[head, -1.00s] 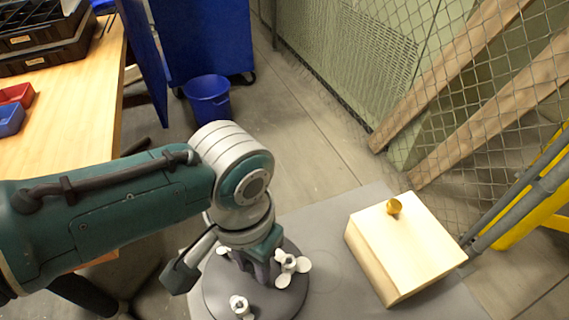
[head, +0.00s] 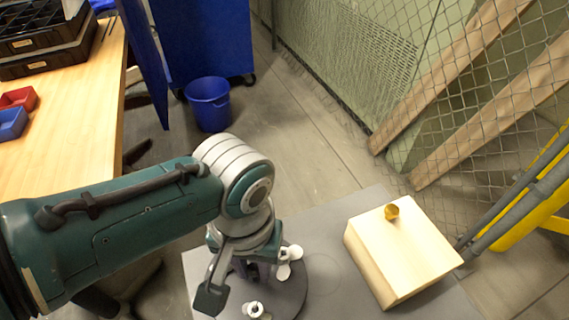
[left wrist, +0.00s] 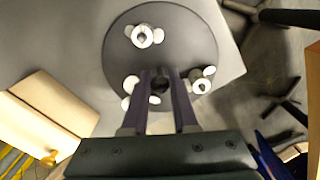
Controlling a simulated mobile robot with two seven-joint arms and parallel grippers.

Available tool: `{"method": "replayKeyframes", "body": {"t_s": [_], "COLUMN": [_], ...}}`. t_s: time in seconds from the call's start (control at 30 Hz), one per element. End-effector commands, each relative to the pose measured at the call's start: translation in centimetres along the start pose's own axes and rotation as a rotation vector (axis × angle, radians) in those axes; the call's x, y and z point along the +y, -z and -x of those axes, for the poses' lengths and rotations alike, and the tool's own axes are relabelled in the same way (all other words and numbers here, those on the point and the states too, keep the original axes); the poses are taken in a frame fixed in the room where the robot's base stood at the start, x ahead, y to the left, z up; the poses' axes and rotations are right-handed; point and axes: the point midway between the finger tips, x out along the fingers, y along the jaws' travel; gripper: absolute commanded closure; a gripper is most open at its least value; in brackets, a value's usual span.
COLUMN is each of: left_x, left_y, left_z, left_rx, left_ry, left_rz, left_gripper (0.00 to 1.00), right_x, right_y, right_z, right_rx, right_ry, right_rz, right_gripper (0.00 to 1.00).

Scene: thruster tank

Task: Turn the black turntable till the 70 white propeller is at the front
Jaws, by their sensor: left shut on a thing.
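The black turntable (head: 293,301) stands on a grey surface, partly hidden behind my left arm in the head view. In the left wrist view the turntable (left wrist: 185,28) carries three white propellers: one at the top (left wrist: 144,36), one at the left (left wrist: 130,88) and one at the right (left wrist: 200,82). Two propellers show in the head view, one right of the gripper (head: 289,258) and one lower (head: 254,309). I cannot read any numbers on them. My left gripper (left wrist: 160,78) is shut on the dark centre knob (left wrist: 160,86) of the turntable. My right gripper is not in view.
A pale wooden box (head: 405,255) with a brass-coloured knob (head: 391,211) stands right of the turntable. A wooden table (head: 60,120) with trays is at left. A blue bucket (head: 208,103) is on the floor behind. A mesh fence (head: 400,60) is at the right.

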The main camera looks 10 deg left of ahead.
Motion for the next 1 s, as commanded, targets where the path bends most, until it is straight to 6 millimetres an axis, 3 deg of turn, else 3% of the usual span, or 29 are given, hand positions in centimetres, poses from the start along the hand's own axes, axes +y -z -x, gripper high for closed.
{"method": "replayKeyframes", "body": {"t_s": [0.23,0.53,0.73,0.77,1.0], "left_x": [0.05,0.08,0.04,0.04,0.02], "left_y": [-0.01,-0.01,0.02,0.02,0.02], "left_z": [0.08,0.08,0.03,0.03,0.02], "left_rx": [-0.001,-0.001,0.0,0.0,0.0], "left_ry": [-0.001,-0.002,-0.001,-0.001,-0.001], "left_rz": [0.028,0.288,0.299,0.298,0.297], "left_gripper": [1.0,1.0,1.0,0.72,0.47], "right_x": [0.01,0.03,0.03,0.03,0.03], "right_y": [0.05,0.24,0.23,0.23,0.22], "right_z": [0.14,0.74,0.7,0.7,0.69], "right_rx": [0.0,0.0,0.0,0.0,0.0], "right_ry": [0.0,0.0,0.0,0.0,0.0], "right_rz": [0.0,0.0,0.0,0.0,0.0], "right_gripper": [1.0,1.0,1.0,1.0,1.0]}}
